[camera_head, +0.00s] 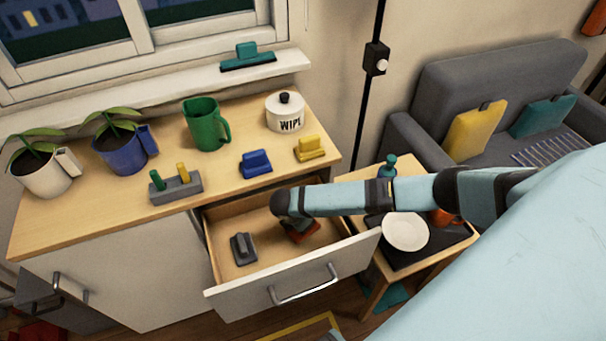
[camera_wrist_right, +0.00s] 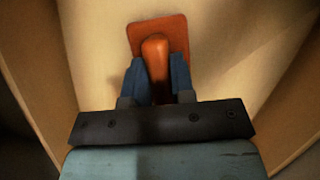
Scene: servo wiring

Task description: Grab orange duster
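The orange duster (camera_wrist_right: 178,30) lies in the open drawer, a flat orange plate with a rounded upright handle. In the head view the duster (camera_head: 301,233) is partly hidden under my right gripper. My right gripper (camera_wrist_right: 159,75) reaches down into the drawer, its two blue fingers on either side of the handle. No clear gap shows between fingers and handle, so it looks shut on the handle. The duster seems to rest on or close to the drawer floor. My left gripper is not in view.
A grey duster (camera_head: 243,248) lies left in the drawer (camera_head: 338,275). Blue (camera_head: 256,163) and yellow (camera_head: 310,149) dusters stand on the counter, with a green jug (camera_head: 205,124) and a white pot (camera_head: 286,115). A side table with a white plate (camera_head: 405,232) stands right of the drawer.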

